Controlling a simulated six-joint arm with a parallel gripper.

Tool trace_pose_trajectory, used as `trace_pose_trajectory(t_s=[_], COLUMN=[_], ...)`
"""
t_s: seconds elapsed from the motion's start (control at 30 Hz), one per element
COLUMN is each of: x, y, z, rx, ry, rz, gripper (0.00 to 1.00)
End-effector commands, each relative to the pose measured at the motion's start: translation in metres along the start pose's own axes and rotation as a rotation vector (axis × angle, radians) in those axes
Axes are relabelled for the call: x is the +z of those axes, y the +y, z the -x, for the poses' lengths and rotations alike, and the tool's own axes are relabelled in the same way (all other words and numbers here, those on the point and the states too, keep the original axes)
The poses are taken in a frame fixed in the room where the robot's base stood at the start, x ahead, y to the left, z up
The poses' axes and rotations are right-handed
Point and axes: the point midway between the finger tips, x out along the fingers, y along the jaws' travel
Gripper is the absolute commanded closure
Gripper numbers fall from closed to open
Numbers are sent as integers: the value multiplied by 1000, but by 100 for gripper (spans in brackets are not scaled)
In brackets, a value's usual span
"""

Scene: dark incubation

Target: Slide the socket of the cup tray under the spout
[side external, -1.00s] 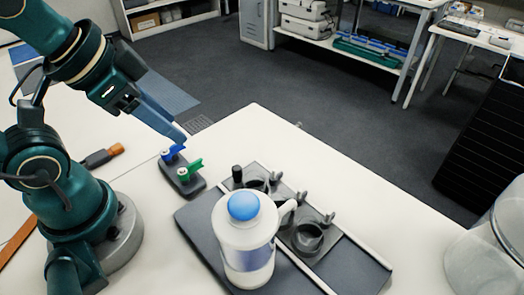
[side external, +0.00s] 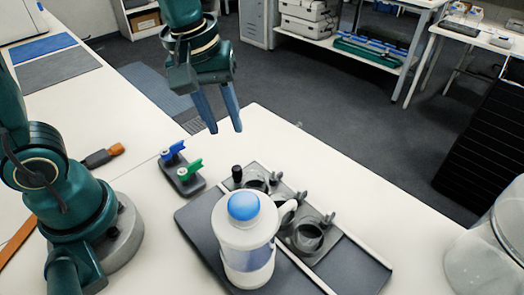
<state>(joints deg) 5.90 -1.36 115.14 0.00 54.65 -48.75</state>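The cup tray (side external: 305,238) is a dark sliding piece with several ring-shaped sockets and small upright pegs. It lies between light rails on a dark grey base plate (side external: 350,268). A black knob (side external: 237,173) stands at its far left end. A white jug-like dispenser (side external: 245,235) with a blue cap and a pale spout (side external: 287,212) pointing right stands on the plate and hides part of the tray. The spout's tip is over the tray, near the middle sockets. My gripper (side external: 226,130) is open and empty, its two blue fingers pointing down, above and beyond the knob.
A small dark block with a blue and a green lever (side external: 190,170) sits left of the plate. A tool with an orange-brown handle end (side external: 104,155) lies near my base. A large clear container (side external: 490,250) stands at the right. The table (side external: 290,140) behind the tray is clear.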

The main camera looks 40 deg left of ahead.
Motion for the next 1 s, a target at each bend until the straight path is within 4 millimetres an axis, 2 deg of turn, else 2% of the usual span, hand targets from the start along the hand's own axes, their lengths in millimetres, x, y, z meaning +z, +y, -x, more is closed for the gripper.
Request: trace_pose_trajectory(t_s=[0.1,0.23,0.47,0.8,1.0], x=[2,7,15,20,20], y=[8,10,6,0,0], z=[-26,-46,-64,-102,-107], rx=[-67,-119,-156,-154,-151], ry=[-61,-105,-136,-135,-133], rz=[29,15,0,0,0], gripper=[63,63,63,63,63])
